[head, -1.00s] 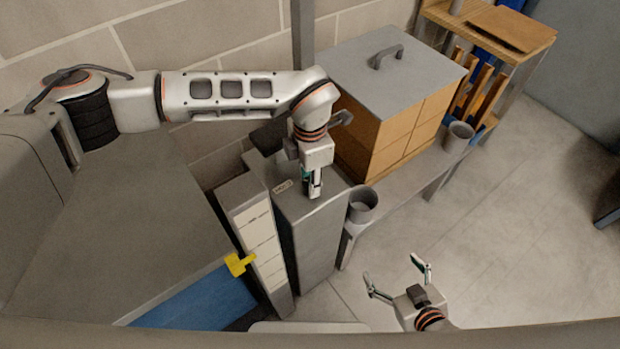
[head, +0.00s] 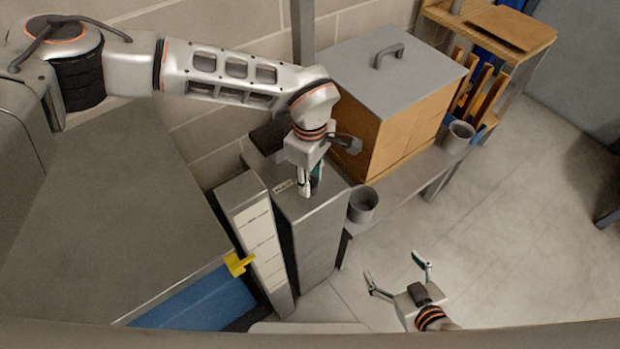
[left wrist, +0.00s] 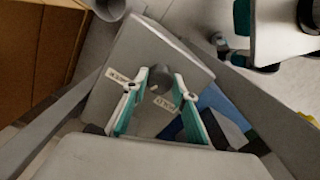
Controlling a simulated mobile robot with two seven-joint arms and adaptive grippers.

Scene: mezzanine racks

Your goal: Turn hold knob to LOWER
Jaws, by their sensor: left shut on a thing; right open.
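The hold knob (left wrist: 160,76) is a small dark grey knob on the top of a grey metal pedestal (head: 318,235). In the left wrist view it sits between the two fingertips of my left gripper (left wrist: 161,84), which is shut on it. Two small white labels flank the knob, one at left (left wrist: 118,76) and one below right (left wrist: 166,102); their words are too small to read surely. In the head view my left gripper (head: 310,188) points down at the pedestal top and hides the knob. My right gripper (head: 398,278) is open and empty at the lower right, above the floor.
A wooden box with a grey lid (head: 385,75) stands behind on a bench.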

